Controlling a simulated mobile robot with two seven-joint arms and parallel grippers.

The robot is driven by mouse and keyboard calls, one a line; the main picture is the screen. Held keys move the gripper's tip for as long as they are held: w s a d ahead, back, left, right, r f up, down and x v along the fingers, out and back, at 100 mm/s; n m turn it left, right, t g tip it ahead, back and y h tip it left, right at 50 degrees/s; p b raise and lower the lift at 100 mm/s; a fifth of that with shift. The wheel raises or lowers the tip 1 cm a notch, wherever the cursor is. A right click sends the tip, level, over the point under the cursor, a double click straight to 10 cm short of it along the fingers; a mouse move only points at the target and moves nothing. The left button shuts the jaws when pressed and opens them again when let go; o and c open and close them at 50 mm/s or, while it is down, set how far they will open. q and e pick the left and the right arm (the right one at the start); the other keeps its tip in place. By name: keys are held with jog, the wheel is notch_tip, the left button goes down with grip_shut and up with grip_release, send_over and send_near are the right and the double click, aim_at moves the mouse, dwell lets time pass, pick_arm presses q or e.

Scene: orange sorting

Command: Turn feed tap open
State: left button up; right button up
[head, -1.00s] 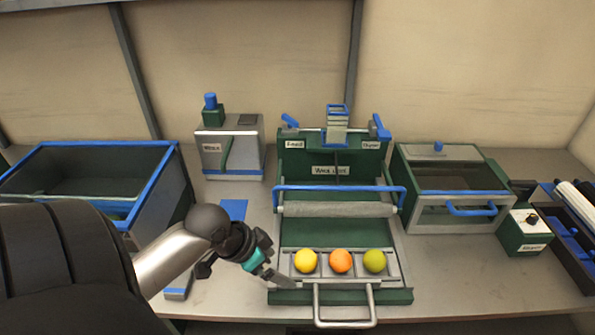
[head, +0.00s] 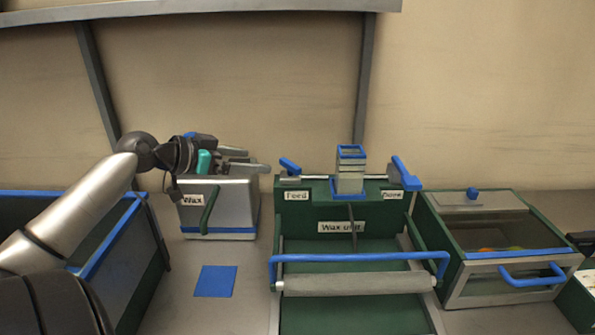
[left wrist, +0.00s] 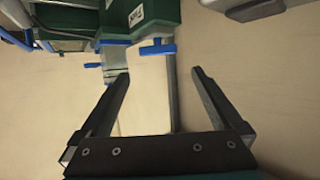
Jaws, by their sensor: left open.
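The feed tap's blue handle (head: 290,165) sits tilted at the top left of the green wax unit (head: 300,217), above the "Feed" label. My left gripper (head: 255,160) is open and empty, level with the tap and a short way to its left, over the wax box. In the left wrist view, the blue feed handle (left wrist: 157,48) lies beyond and between the two open fingertips (left wrist: 160,74), apart from them. My right gripper is not in view.
The silver wax box (head: 232,205) with a green lever is below my left gripper. A second blue tap handle (head: 405,172) and a blue-rimmed hopper (head: 350,175) stand to the right. A lidded box (head: 465,285) is farther right. A blue-rimmed bin (head: 110,240) is at left.

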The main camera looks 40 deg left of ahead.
aim_at(289, 163)
pick_arm(q)
jog(key=b+x, duration=0.2)
jog(key=x, duration=0.5)
jog(key=shift+w+d+f, duration=0.15)
jog(key=shift+w+d, duration=0.05)
jog(key=shift+x, duration=2.45)
jog(key=shift+b+x, duration=0.3)
jog(key=shift+x, duration=0.95)
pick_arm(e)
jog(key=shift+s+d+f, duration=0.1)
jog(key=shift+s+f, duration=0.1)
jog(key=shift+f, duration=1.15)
pick_arm(q)
jog(key=shift+c, duration=0.4)
jog(key=c, duration=1)
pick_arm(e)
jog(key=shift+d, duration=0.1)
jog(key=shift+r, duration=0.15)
